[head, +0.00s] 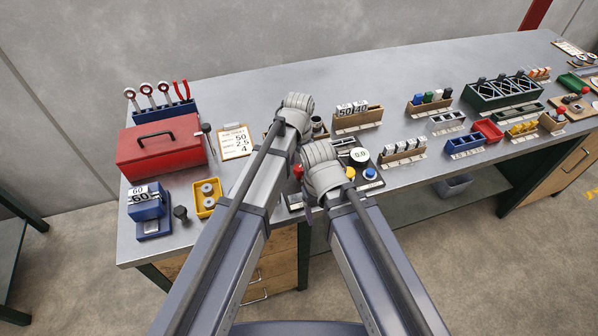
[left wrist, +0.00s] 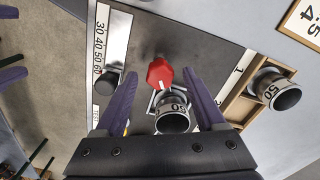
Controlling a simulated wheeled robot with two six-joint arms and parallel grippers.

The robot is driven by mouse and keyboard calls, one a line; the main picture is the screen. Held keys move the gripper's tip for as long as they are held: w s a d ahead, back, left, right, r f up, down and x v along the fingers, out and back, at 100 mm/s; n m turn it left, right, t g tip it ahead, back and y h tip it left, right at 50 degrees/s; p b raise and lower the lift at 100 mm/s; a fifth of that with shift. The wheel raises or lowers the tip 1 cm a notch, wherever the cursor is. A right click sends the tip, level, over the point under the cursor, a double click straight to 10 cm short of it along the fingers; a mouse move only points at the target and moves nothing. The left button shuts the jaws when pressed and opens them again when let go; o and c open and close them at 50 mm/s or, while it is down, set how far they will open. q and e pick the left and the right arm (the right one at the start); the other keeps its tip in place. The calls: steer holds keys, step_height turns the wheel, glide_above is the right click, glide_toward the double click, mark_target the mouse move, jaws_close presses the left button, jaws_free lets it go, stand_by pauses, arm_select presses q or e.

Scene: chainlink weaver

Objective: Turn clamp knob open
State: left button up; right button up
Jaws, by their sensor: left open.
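In the left wrist view, a red faceted clamp knob (left wrist: 160,72) with a white mark sits on a dark base. A metal ring (left wrist: 172,113) marked 50 is right below it in the picture. My left gripper (left wrist: 158,77) is open, with one purple finger on each side of the knob and visible gaps, not closed on it. In the head view the red knob (head: 298,172) shows beside my arms, which hide most of the clamp and my left fingers. My right wrist is in the head view, but its fingers cannot be made out.
A second ring (left wrist: 276,90) marked 50 stands in a wooden holder beside the clamp. A strip numbered 30 to 60 (left wrist: 112,50) and a black knob (left wrist: 107,83) lie left. A red toolbox (head: 160,147) and yellow tray (head: 207,197) stand left of my arms.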

arm_select(q)
steer(key=shift+f, duration=0.25)
jaws_close()
stand_by(0.5)
